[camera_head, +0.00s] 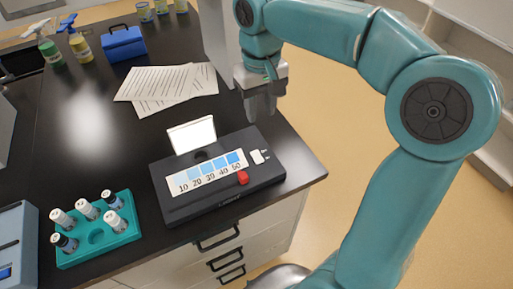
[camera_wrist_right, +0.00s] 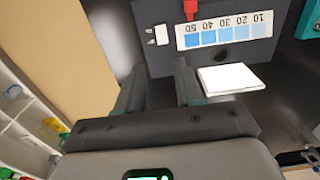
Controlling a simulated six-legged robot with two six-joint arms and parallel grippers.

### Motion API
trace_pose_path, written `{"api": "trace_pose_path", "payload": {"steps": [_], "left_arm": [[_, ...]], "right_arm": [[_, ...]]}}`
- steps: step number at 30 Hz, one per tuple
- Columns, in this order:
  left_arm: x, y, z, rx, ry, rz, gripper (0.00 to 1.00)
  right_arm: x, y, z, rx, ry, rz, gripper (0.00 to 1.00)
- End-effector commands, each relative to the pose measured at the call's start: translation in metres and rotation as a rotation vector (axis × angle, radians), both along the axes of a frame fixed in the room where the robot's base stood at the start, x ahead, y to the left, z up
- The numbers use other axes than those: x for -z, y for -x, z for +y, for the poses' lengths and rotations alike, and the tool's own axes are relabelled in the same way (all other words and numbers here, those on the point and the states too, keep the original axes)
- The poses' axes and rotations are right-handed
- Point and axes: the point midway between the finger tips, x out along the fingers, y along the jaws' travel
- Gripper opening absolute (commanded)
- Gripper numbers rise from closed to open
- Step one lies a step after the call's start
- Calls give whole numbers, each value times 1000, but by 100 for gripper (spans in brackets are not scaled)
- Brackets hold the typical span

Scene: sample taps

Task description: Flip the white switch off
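The white switch (camera_head: 259,157) is on the right end of the dark grey device (camera_head: 185,212), beside the blue colour scale. It also shows in the right wrist view (camera_wrist_right: 161,35), beyond the fingertips. My right gripper (camera_head: 262,112) hangs fingers down behind the device and the switch, near the counter's right edge, apart from both. In the right wrist view its two fingers (camera_wrist_right: 158,78) are spread with nothing between them. My left gripper is in neither view.
The device carries a red knob (camera_head: 243,178) and a raised white flap (camera_head: 191,134). A teal rack (camera_head: 99,248) with several small bottles stands to the left. Paper sheets (camera_head: 165,86) lie behind, near a blue box (camera_head: 123,45). The counter drops off at the right.

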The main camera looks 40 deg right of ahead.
Motion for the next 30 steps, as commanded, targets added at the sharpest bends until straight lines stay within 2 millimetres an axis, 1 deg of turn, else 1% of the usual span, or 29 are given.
{"api": "trace_pose_path", "payload": {"steps": [2, 5, 15, 18, 21, 25, 30], "left_arm": [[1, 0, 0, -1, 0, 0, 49], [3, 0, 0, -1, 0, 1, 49], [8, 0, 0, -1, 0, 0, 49], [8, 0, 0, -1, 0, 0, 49], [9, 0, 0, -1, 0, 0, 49], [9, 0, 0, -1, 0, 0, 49], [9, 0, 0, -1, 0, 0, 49]], "right_arm": [[7, 3, 1, 1, 0, 3, 36], [25, 5, 2, 1, -1, 5, 36], [106, 7, 3, -1, -1, 6, 36], [127, 6, 3, 0, -2, 6, 36], [143, 5, 3, -1, -2, 5, 36], [156, 4, 2, -1, -1, 3, 36], [161, 3, 2, -1, -1, 1, 36]]}}
